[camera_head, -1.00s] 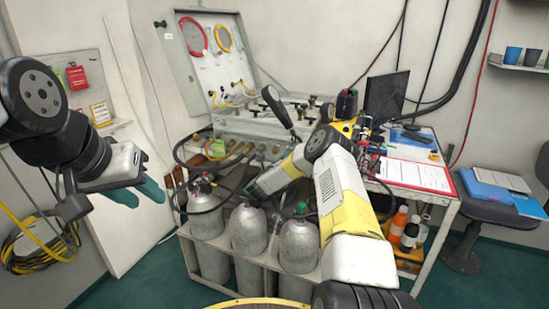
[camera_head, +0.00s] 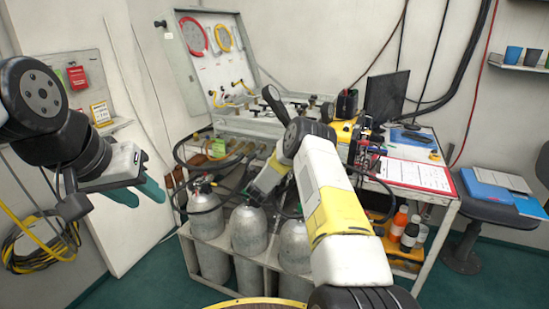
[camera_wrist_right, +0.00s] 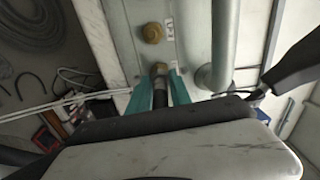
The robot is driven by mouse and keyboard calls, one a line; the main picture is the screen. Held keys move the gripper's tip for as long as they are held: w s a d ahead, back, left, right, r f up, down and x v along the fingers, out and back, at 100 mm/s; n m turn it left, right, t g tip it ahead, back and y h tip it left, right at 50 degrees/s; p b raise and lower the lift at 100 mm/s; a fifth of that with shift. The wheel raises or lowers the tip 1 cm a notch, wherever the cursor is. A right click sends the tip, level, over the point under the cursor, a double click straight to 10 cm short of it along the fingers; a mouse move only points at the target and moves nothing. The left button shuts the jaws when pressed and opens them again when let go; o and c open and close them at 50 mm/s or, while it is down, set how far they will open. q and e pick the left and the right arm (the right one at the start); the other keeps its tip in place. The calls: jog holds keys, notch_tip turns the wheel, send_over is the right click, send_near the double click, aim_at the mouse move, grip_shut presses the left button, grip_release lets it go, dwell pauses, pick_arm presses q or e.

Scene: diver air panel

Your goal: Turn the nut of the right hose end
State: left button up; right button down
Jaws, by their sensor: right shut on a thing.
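In the right wrist view, the right hose end is a dark hose with a brass nut (camera_wrist_right: 159,69) at its tip, at the pale panel face (camera_wrist_right: 185,45). The teal fingers of my right gripper (camera_wrist_right: 160,90) are shut on the hose end, one on each side, just below the nut. Whether the nut is seated on its fitting cannot be told. In the head view my right wrist is low in front of the panel and its fingertips are hidden. My left gripper (camera_head: 138,192) is open and empty at the left, away from the panel.
A brass fitting (camera_wrist_right: 152,33) sits beyond the nut, and a grey pipe (camera_wrist_right: 224,45) runs close on the right. In the head view grey cylinders (camera_head: 248,230) stand in a rack below the panel. A monitor (camera_head: 385,98) and clipboard (camera_head: 413,174) are on the table at right.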

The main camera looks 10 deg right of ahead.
jog(key=n, duration=0.5)
jog(key=shift+a+f+n, duration=0.1)
jog(key=shift+f+n, duration=0.05)
jog(key=shift+n, duration=0.15)
jog(key=n, duration=0.5)
jog(key=shift+f+n, duration=0.1)
jog(key=shift+n, duration=0.2)
jog(key=c, duration=1.2)
grip_release()
jog(key=shift+o, duration=0.2)
jog(key=shift+s, duration=0.1)
jog(key=v, duration=0.7)
jog(key=shift+s+a, duration=0.15)
jog(key=shift+s, duration=0.15)
